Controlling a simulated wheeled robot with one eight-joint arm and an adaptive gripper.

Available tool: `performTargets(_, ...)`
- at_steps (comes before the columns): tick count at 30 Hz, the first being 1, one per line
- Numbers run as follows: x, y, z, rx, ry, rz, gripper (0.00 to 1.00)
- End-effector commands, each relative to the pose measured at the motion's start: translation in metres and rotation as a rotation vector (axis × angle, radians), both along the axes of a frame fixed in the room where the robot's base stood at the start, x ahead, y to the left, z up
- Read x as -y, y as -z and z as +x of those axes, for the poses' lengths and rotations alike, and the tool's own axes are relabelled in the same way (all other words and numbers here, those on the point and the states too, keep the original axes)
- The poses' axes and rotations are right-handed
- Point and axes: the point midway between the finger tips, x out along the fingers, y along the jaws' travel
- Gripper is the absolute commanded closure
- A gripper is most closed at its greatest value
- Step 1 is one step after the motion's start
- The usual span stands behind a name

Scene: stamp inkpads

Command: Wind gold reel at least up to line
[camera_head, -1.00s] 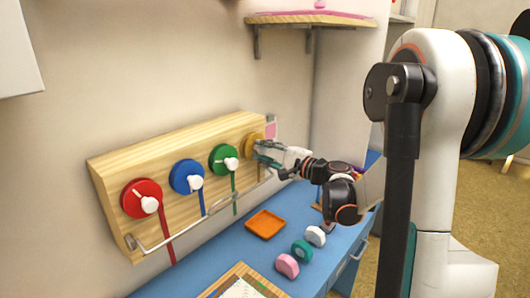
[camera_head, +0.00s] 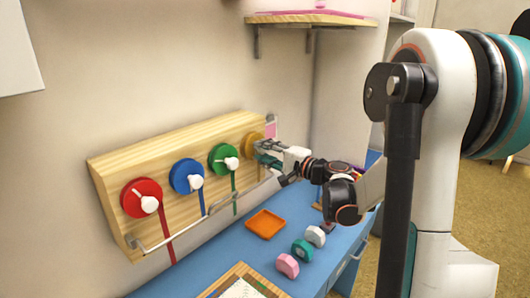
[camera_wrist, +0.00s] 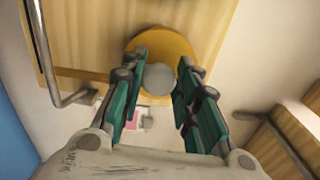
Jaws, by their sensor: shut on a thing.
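The gold reel (camera_head: 252,140) is at the far right end of the wooden board (camera_head: 150,165) on the wall. In the wrist view, the gold reel (camera_wrist: 160,38) is a yellow disc with a round pale knob (camera_wrist: 159,78) in front of it. My gripper (camera_head: 264,149) is at this reel and covers part of it. In the wrist view, the teal fingers of my gripper (camera_wrist: 160,72) stand on either side of the knob and are shut on it.
Red (camera_head: 135,192), blue (camera_head: 182,171) and green (camera_head: 219,154) reels with white knobs and hanging strips sit left on the board. A metal rail (camera_head: 188,229) runs in front. An orange tray (camera_head: 265,224) and several small blocks lie on the blue desk (camera_head: 220,252).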

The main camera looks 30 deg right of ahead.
Motion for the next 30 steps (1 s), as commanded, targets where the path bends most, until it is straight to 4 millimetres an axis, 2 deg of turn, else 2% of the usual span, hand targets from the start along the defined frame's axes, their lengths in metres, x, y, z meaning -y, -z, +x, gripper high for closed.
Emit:
performTargets(1, 0.000, 0.001, -0.001, -0.001, -0.001, -0.002, 0.64)
performTargets(3, 0.000, 0.001, 0.000, -0.001, -0.001, -0.002, 0.52)
performTargets(12, 0.000, 0.000, -0.001, -0.001, 0.000, 0.000, 0.52)
performTargets(16, 0.003, 0.000, -0.007, -0.001, 0.002, 0.000, 0.52)
performTargets(20, 0.009, 0.000, -0.025, 0.000, 0.003, 0.000, 0.52)
performTargets(30, 0.033, 0.001, -0.088, -0.001, 0.003, 0.000, 0.52)
